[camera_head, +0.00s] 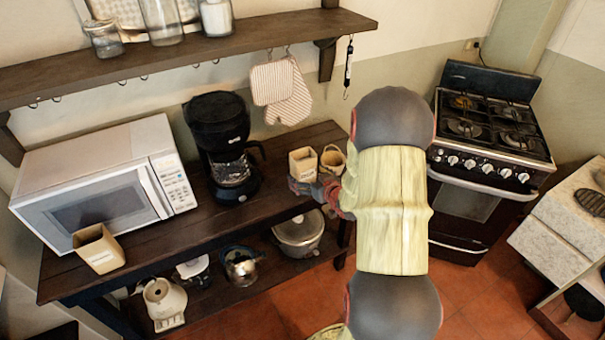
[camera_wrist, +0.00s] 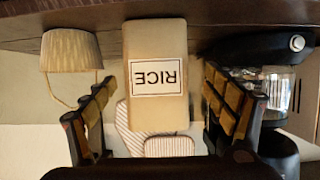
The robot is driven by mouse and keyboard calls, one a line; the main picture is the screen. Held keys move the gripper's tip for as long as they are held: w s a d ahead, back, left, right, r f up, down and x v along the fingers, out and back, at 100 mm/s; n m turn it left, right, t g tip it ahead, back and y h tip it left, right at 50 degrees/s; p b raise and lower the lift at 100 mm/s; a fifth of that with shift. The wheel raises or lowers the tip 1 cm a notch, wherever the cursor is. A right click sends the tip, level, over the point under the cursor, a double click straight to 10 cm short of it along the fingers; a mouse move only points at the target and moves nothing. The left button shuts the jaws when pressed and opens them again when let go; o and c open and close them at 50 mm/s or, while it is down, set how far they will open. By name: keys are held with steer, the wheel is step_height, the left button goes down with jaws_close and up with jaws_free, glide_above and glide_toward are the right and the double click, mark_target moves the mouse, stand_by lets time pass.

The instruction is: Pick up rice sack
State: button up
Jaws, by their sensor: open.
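The rice sack (camera_wrist: 156,60) is a cream, box-shaped sack with a white label reading RICE, upside down in the wrist view. It stands upright on the shelf's wooden top; in the head view the sack (camera_head: 302,165) is near the right end. My gripper (camera_wrist: 157,105) is open, with a padded finger on each side of the picture and the sack between and beyond them. Gaps show between the sack and both fingers. In the head view my gripper (camera_head: 303,188) is just in front of the sack, partly hidden by my arm.
A small basket (camera_head: 332,160) with a handle stands close right of the sack. A black coffee maker (camera_head: 222,145) and a microwave (camera_head: 105,180) stand to the left. Another cream sack (camera_head: 100,248) is at the front left. Mitts (camera_head: 280,88) hang behind. Pots occupy the lower shelf (camera_head: 205,300).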

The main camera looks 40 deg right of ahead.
steer(key=x, duration=0.2)
steer(key=b+x, duration=0.1)
steer(key=x, duration=0.1)
steer(key=shift+w+d+f, duration=0.25)
steer(key=shift+d, duration=0.05)
steer(key=shift+c, duration=0.6)
steer(key=c, duration=1.5)
steer(key=shift+r, duration=0.1)
steer(key=shift+c, duration=0.3)
